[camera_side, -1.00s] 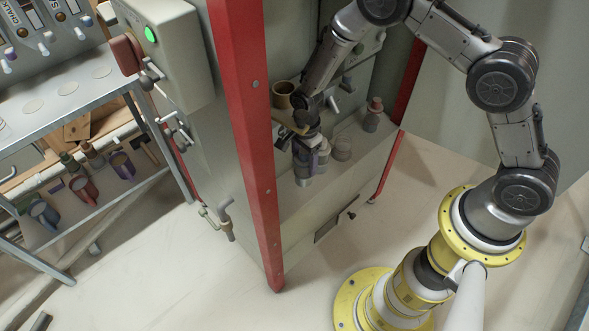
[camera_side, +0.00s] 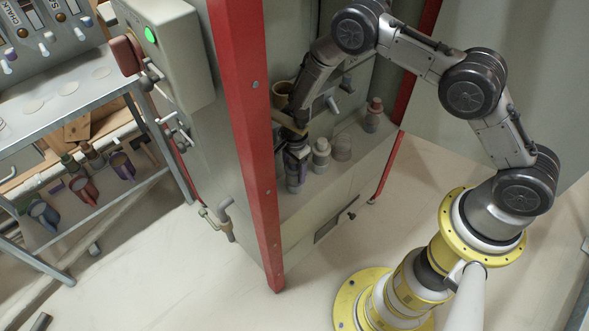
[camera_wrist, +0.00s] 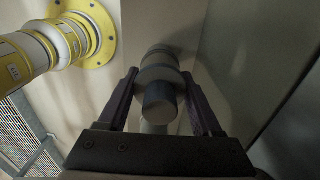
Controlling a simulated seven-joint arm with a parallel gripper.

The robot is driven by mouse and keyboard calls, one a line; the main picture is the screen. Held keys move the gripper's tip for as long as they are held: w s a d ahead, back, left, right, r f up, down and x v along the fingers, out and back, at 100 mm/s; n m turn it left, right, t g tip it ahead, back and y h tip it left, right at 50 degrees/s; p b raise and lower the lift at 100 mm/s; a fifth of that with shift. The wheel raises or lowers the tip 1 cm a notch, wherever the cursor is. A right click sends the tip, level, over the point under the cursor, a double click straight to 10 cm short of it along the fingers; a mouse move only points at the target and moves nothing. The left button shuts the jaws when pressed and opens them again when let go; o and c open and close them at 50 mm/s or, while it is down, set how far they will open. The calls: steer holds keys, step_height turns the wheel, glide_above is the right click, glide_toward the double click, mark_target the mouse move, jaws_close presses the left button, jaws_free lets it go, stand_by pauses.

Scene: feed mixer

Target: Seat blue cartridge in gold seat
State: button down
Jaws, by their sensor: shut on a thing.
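My gripper (camera_side: 297,152) is inside the red-framed bay, pointing down, and it also shows in the wrist view (camera_wrist: 160,76). Its two dark purple fingers are shut on a grey cylinder with a dull blue end, which I take as the blue cartridge (camera_wrist: 159,100). In the side view the cartridge (camera_side: 296,182) hangs roughly upright below the fingers, near the red post. Whether it touches the shelf I cannot tell. A tan-gold open cup (camera_side: 281,98), possibly the gold seat, is on the bay's back wall, behind and left of my gripper and partly hidden by the arm.
A pale grey bottle-like piece (camera_side: 321,156), a faint clear one (camera_side: 343,148) and a red-capped one (camera_side: 374,114) stand to the right on the shelf. The red post (camera_side: 248,140) is close on the left. The shelf's front right (camera_side: 330,190) is clear.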

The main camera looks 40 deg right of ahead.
steer(key=shift+c, duration=0.3)
jaws_free()
steer(key=shift+f, duration=0.1)
